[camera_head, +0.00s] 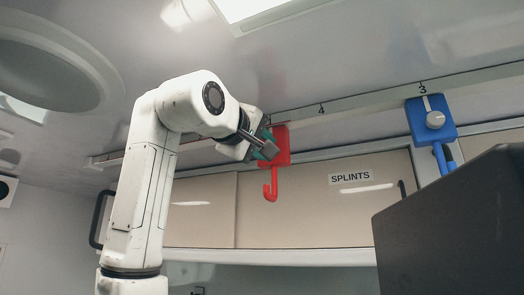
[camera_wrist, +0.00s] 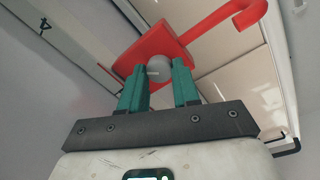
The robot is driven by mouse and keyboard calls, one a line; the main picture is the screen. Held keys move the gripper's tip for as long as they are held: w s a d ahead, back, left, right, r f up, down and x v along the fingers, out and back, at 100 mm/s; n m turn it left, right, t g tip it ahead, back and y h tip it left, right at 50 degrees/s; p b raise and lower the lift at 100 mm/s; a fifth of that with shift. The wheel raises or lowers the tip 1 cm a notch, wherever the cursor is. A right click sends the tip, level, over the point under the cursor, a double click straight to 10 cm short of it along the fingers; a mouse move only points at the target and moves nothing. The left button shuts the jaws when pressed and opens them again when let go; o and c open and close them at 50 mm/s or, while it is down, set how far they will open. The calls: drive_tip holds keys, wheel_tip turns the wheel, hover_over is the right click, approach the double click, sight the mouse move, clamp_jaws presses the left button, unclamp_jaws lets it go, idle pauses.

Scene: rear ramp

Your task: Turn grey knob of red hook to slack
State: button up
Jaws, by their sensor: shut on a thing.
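The red hook (camera_head: 283,143) hangs from the rail under the ceiling, its J-shaped end pointing down. In the wrist view the red hook (camera_wrist: 212,36) is tilted, with its curved end at upper right. Its grey knob (camera_wrist: 158,67) is round and carries a short pale mark. My gripper (camera_head: 267,147) reaches the hook from the left in the head view and hides the knob there. In the wrist view the green fingers of my gripper (camera_wrist: 160,72) are shut on the grey knob, one on each side.
A blue hook (camera_head: 420,118) with its own grey knob (camera_head: 435,119) hangs at rail mark 3. The rail (camera_head: 360,101) also shows mark 4. Cabinets labelled SPLINTS (camera_head: 320,215) stand behind and below. A dark box-like block (camera_head: 455,235) fills the lower right.

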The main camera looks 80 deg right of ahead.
drive_tip(key=n+b, duration=0.2)
drive_tip(key=n, duration=0.4)
drive_tip(key=shift+s+f+n+t, duration=0.1)
drive_tip(key=shift+n+t, duration=0.2)
drive_tip(key=shift+n, duration=0.1)
drive_tip(key=shift+b, duration=0.3)
drive_tip(key=o, duration=1.1)
drive_tip(key=shift+c, duration=0.2)
drive_tip(key=shift+h, duration=0.3)
drive_tip(key=shift+a, duration=0.1)
drive_tip(key=r+b+v, duration=0.1)
drive_tip(key=b+v, duration=0.1)
drive_tip(key=v, duration=0.8)
drive_tip(key=shift+a+f+b, duration=0.3)
drive_tip(key=shift+f+b, duration=0.1)
drive_tip(key=shift+f, duration=0.05)
